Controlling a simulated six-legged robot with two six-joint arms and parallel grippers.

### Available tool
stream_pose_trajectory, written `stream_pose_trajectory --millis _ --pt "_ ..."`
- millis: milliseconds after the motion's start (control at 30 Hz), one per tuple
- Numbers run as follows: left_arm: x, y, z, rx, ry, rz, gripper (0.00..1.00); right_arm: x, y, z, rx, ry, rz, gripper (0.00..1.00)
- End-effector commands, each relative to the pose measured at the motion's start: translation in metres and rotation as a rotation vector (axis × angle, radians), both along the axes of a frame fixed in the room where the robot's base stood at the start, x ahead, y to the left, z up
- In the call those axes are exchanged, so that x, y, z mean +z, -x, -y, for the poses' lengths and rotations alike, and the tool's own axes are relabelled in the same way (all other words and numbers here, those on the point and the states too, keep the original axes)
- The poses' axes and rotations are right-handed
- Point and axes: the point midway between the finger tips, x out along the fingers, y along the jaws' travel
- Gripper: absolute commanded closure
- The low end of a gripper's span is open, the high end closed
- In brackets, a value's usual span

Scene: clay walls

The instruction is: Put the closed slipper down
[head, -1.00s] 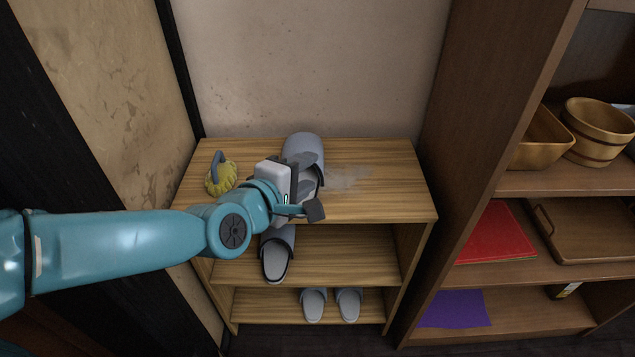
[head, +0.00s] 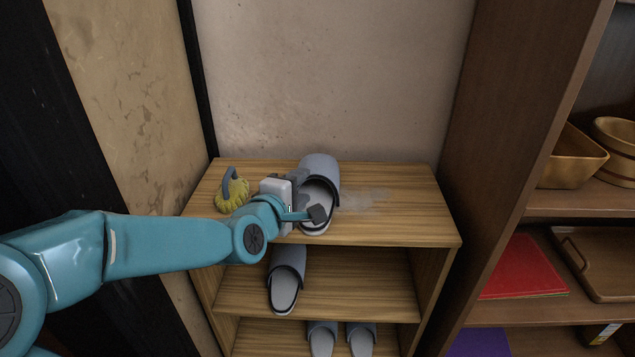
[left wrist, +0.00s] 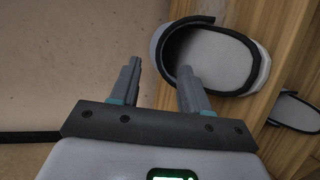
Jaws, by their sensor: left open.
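A grey-blue closed-toe slipper (head: 319,167) lies on the top board of a wooden shoe rack (head: 410,215), its toe towards the back wall and its open heel towards the front. My left gripper (head: 308,195) is at the slipper's left side, its jaws open. In the left wrist view the slipper (left wrist: 215,58) lies at upper right. The open fingers (left wrist: 158,68) are left of it there, and the right finger overlaps the slipper's near edge. I cannot tell whether they touch. The gripper hides part of the slipper's left side in the head view. My right gripper is out of view.
A yellow brush with a blue handle (head: 232,190) stands left on the top board. A pale dusty patch (head: 365,198) lies right of the slipper. Another slipper (head: 286,280) is on the middle shelf, a pair (head: 340,338) below. A brown bookcase (head: 490,130) stands at right.

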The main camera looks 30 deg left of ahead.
Motion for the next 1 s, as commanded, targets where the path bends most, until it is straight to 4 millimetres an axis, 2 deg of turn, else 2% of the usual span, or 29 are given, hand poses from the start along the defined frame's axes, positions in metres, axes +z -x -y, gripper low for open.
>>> stream_pose_trajectory --millis 167,400,500,767,900,1000 --pt "-0.004 -0.013 -0.001 -0.002 -0.001 0.0 0.54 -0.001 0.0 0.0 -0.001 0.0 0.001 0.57" --pt "-0.014 -0.048 -0.004 -0.002 0.0 -0.001 0.54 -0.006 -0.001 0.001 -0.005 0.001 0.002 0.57" --pt "-0.016 -0.057 -0.006 -0.003 0.0 0.0 0.54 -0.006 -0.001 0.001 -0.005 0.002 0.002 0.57" --pt "-0.015 -0.059 -0.007 -0.003 0.001 0.0 0.54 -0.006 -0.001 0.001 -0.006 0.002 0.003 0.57" --pt "-0.015 -0.059 -0.007 -0.003 0.001 0.0 0.99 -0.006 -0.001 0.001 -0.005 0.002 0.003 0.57" --pt "-0.016 -0.059 -0.007 -0.003 0.001 0.0 1.0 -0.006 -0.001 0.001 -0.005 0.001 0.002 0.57"
